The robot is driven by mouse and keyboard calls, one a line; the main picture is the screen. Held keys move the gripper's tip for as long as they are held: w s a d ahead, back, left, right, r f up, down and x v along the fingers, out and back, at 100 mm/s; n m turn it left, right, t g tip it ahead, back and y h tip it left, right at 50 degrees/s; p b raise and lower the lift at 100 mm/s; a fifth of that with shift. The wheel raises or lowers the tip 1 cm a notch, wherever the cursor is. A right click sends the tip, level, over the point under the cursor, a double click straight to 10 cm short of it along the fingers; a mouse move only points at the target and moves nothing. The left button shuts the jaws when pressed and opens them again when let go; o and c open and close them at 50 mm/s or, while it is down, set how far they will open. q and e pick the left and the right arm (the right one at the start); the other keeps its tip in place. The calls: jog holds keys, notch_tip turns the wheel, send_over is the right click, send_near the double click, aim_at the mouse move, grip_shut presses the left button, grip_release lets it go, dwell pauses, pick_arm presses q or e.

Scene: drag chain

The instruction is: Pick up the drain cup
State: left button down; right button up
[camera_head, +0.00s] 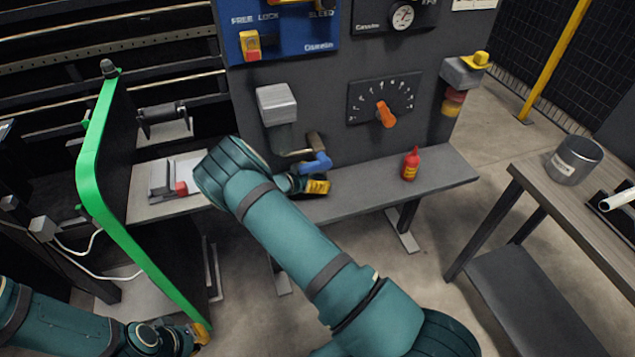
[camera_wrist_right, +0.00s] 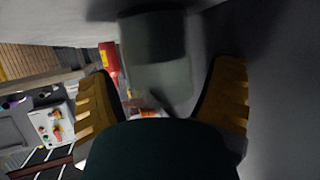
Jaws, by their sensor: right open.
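A grey metal cup (camera_head: 573,160) with a pale label, which looks like the drain cup, stands upright on the wooden-topped table at the right. My right gripper (camera_head: 318,186) is at the grey bench by the panel, far left of that cup and partly hidden behind my arm. In the right wrist view its yellow fingers (camera_wrist_right: 162,70) are spread, with a translucent bowl (camera_wrist_right: 157,84) between them. I cannot tell whether they touch it. A little of my left gripper (camera_head: 201,333) shows at the lower left; its jaws are hidden.
A grey box (camera_head: 277,104) with a bowl and a blue-handled valve (camera_head: 317,163) sits on the dark panel. A red bottle (camera_head: 410,163) stands on the bench (camera_head: 445,168). A green-edged board (camera_head: 88,165) rises at the left. The floor between bench and right table is open.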

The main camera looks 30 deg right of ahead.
jog(key=shift+c, duration=0.2)
jog(key=c, duration=1)
jog(key=shift+c, duration=0.2)
jog(key=shift+r, duration=0.15)
